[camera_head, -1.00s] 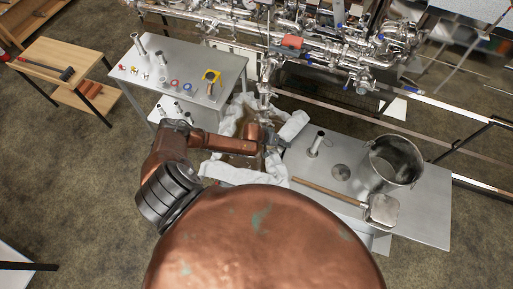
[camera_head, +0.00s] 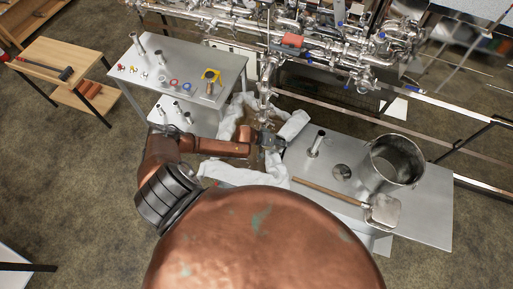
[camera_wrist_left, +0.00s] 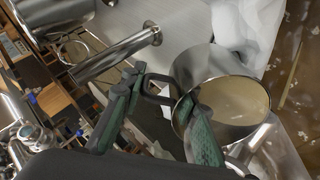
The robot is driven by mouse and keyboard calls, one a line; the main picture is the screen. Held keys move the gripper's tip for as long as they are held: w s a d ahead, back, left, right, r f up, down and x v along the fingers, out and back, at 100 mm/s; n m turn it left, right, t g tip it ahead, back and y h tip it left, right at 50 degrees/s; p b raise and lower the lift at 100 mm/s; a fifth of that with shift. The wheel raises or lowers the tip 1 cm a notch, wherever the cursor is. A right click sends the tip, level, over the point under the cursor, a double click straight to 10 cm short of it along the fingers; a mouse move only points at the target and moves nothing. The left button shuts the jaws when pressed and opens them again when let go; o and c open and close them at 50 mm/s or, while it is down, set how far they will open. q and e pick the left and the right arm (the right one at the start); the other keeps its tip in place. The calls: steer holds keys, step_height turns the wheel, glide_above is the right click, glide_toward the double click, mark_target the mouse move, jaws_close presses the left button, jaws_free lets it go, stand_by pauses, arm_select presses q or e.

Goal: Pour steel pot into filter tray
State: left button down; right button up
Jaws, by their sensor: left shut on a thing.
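The steel pot (camera_wrist_left: 215,90) is a small shiny vessel with pale tan liquid in it, seen from above in the left wrist view. My left gripper (camera_wrist_left: 160,92) is shut on its dark loop handle. In the head view my left gripper (camera_head: 270,142) is over the right part of the filter tray; the pot is hard to make out there. The filter tray is lined with white cloth (camera_head: 226,128) and has brown liquid inside; it lies beyond my copper body. The cloth also shows in the left wrist view (camera_wrist_left: 250,25). My right gripper is not in view.
A steel table at the right holds a large bucket (camera_head: 396,160), an upright steel tube (camera_head: 316,143) and a wooden-handled scoop (camera_head: 383,211). A grey table (camera_head: 195,65) with small parts stands at the left. Dense piping (camera_head: 320,45) runs along the back.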

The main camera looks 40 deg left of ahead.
arm_select(q)
steer(key=shift+s+a+r+t+h+b, duration=0.25)
steer(key=shift+r+t+h+b, duration=0.15)
steer(key=shift+r+t+b, duration=0.25)
steer(key=shift+s+a+r+t+h+b, duration=0.4)
steer(key=shift+r+h+b, duration=0.2)
steer(key=shift+b, duration=0.9)
steer(key=shift+s+a+r+t+h+b, duration=0.3)
steer(key=shift+r+t+h+b, duration=0.35)
steer(key=shift+b, duration=1.05)
steer(key=shift+s+a+b, duration=0.2)
steer(key=shift+b, duration=0.1)
steer(key=shift+w+d+t+b, duration=0.1)
steer(key=shift+t+b, duration=0.2)
